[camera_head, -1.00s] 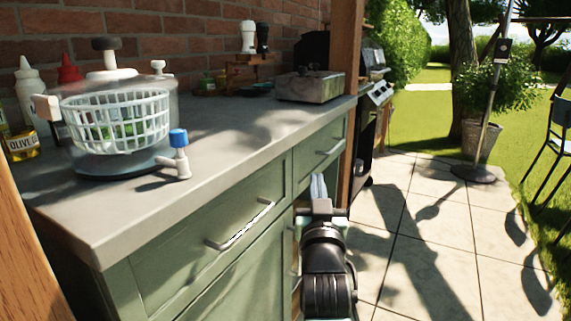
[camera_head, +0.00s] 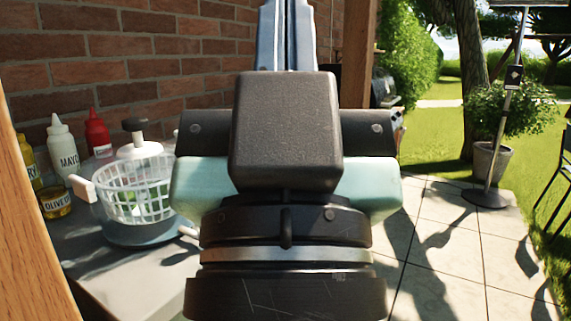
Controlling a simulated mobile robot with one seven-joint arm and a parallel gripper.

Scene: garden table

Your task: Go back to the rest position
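My gripper (camera_head: 286,30) is raised close in front of the camera and fills the middle of the view. Its two grey fingers point up, side by side with no clear gap, and nothing shows between them.
A salad spinner with a white basket (camera_head: 140,203) stands on the counter (camera_head: 110,277) at left. Behind it are a mayo bottle (camera_head: 63,150), a red bottle (camera_head: 97,135) and an olive jar (camera_head: 55,204). A wooden post (camera_head: 357,75) stands behind the gripper; paving (camera_head: 450,240) lies open at right.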

